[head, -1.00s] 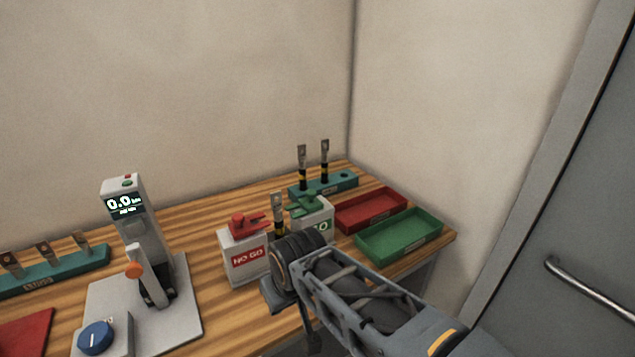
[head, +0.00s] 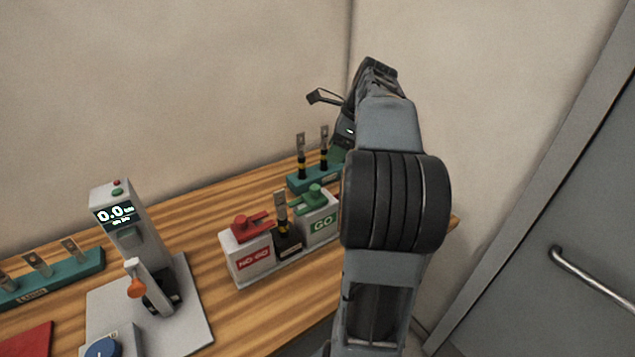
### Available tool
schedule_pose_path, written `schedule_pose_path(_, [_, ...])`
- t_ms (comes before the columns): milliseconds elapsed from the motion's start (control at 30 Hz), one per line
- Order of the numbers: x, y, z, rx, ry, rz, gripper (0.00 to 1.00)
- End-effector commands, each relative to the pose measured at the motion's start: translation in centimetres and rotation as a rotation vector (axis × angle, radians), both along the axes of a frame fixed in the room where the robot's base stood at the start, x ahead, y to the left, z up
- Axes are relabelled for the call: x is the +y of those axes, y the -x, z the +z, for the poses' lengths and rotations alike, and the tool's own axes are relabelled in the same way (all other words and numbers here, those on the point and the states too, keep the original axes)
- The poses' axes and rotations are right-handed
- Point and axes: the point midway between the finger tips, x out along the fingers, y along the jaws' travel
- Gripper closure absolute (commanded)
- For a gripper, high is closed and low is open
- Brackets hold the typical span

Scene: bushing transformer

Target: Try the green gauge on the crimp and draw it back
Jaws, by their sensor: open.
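The green gauge (head: 313,195) rests on top of the white GO block (head: 318,222). A lug with a dark crimped barrel (head: 281,212) stands upright between the GO block and the white NO GO block (head: 249,257). The red gauge (head: 250,227) rests on the NO GO block. My gripper (head: 326,97) is raised above the back of the bench, up and to the right of the green gauge. It is open and empty, and its far finger is partly hidden by my arm.
A teal rack (head: 312,179) with two upright lugs stands behind the GO block. A tester (head: 130,225) reading 0.0 and another teal rack (head: 50,277) stand at left. My arm hides the red and green trays at right. Bare bench lies behind the NO GO block.

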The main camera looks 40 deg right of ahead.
Motion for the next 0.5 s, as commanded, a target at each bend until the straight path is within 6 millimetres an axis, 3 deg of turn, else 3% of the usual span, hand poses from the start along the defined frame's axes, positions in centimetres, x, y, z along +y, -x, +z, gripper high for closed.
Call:
schedule_pose_path(167, [0.1,-0.6,-2.0,0.009,-0.021,-0.033,0.42])
schedule_pose_path(500, [1.9,-2.5,-8.0,0.009,-0.017,-0.029,0.42])
